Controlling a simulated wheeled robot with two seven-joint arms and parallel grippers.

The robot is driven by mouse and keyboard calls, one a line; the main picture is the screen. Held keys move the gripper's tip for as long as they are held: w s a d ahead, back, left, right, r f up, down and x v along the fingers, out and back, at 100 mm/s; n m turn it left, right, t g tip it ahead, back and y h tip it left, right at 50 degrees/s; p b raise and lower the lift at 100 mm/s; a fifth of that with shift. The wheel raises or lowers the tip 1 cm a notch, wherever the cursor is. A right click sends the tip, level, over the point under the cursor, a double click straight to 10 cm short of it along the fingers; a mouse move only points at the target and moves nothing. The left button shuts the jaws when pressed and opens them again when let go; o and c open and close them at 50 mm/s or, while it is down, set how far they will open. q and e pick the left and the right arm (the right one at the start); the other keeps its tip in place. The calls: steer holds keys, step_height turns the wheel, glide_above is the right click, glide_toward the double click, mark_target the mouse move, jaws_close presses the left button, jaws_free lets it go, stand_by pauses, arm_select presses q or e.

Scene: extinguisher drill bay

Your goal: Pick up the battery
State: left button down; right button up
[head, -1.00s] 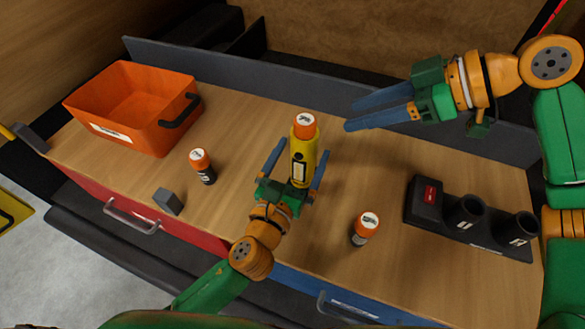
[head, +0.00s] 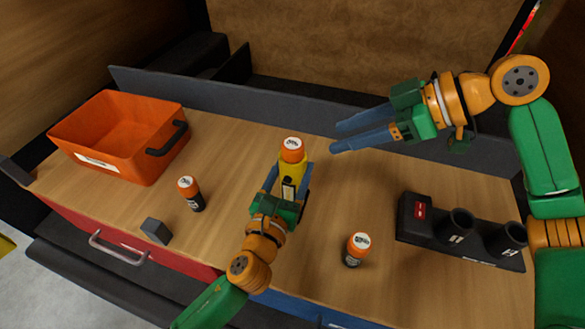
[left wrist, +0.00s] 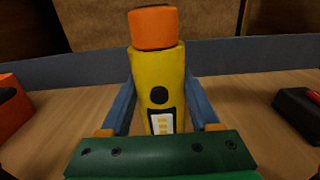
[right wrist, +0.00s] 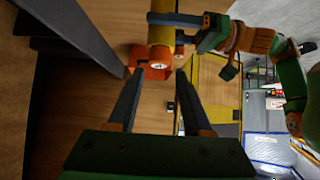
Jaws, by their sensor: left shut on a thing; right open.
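A yellow cylinder (head: 294,171) with an orange, white-labelled top (head: 291,150) stands upright mid-table. Whether that top belongs to a battery inside I cannot tell. My left gripper (head: 289,187) is shut on the yellow body, one finger each side; the left wrist view shows the yellow body (left wrist: 158,75) between the fingers. My right gripper (head: 336,137) is open and empty, right of the orange top; the right wrist view shows the top (right wrist: 152,64) just beyond its fingertips. Two orange-topped black cylinders, seemingly batteries, stand apart, one left (head: 190,194) and one right (head: 356,250).
An orange bin (head: 118,135) stands at the left, with a small grey block (head: 155,231) nearer the front. A black holder (head: 415,232) with two round wells stands at the right. A grey rail (head: 240,100) runs along the back.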

mark_target(294, 145)
steer(key=shift+o, duration=0.2)
steer(key=o, duration=0.3)
steer(key=shift+a, duration=0.1)
steer(key=shift+o, duration=1.3)
steer(key=a+n+h, duration=0.1)
steer(key=n, duration=0.3)
steer(key=a+r+n, duration=0.1)
steer(key=a+n, duration=0.1)
steer(key=n, duration=0.2)
steer(key=s+a+r+n+h, duration=0.1)
steer(key=n, duration=0.2)
steer(key=shift+a+r+n+g+h, duration=0.2)
steer(key=shift+n+g+h, duration=0.1)
steer(key=shift+n+g, duration=0.1)
step_height(294, 145, up, 3)
steer(key=s+a+n+t+h, duration=0.15)
steer(key=n+h, duration=0.35)
steer(key=n, duration=0.9)
steer(key=x, duration=0.7)
steer(key=w+x, duration=0.1)
steer(key=x, duration=0.3)
steer(key=shift+w+a, duration=0.1)
steer(key=shift+a, duration=0.1)
